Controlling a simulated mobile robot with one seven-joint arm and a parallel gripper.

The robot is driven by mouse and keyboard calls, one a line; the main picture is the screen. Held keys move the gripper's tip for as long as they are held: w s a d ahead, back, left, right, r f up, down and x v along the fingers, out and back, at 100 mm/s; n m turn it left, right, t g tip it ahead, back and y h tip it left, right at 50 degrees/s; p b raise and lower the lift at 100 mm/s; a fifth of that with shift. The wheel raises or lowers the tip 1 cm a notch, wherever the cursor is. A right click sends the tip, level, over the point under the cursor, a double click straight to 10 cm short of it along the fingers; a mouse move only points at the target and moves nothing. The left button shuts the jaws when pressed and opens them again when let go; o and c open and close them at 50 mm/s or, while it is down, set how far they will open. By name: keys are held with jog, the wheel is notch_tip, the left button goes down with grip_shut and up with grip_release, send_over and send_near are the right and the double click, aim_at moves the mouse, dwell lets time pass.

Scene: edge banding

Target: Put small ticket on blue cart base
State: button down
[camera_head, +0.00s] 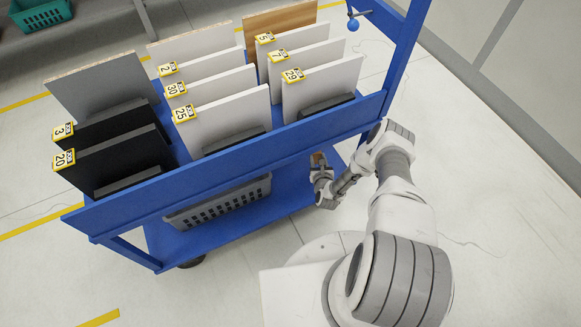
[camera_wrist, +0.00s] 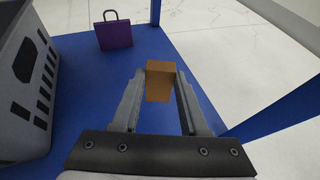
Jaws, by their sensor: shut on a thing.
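In the wrist view, my gripper (camera_wrist: 160,95) is shut on a small orange-brown block (camera_wrist: 160,80), which sits between the two fingertips. I cannot tell whether this block is the ticket. The blue cart base (camera_wrist: 85,130) is beneath and around it. In the head view, my gripper (camera_head: 320,165) is low at the right end of the cart, over the blue cart base (camera_head: 285,200). A bit of the brown block (camera_head: 318,158) shows there. I cannot tell whether the block touches the base.
A grey slotted basket (camera_head: 220,205) stands on the base, left of my gripper. A purple padlock-shaped thing (camera_wrist: 115,33) is on the base further back. Blue cart posts and the upper rail (camera_head: 240,150) frame the space. Numbered panels (camera_head: 220,115) stand above.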

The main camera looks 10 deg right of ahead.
jog(key=w+a+f, duration=0.1)
jog(key=a, duration=0.1)
jog(key=w+a+f+b, duration=0.1)
jog(key=a+f, duration=0.1)
jog(key=w+a+f+b, duration=0.1)
jog(key=a, duration=0.1)
jog(key=shift+a+f, duration=0.35)
jog(key=shift+a, duration=0.05)
jog(key=shift+f+b, duration=1.35)
jog(key=shift+f, duration=0.6)
jog(key=shift+a+f, duration=0.1)
jog(key=shift+f, duration=0.1)
jog(key=shift+c, duration=2.2)
grip_release()
jog(key=shift+r, duration=0.1)
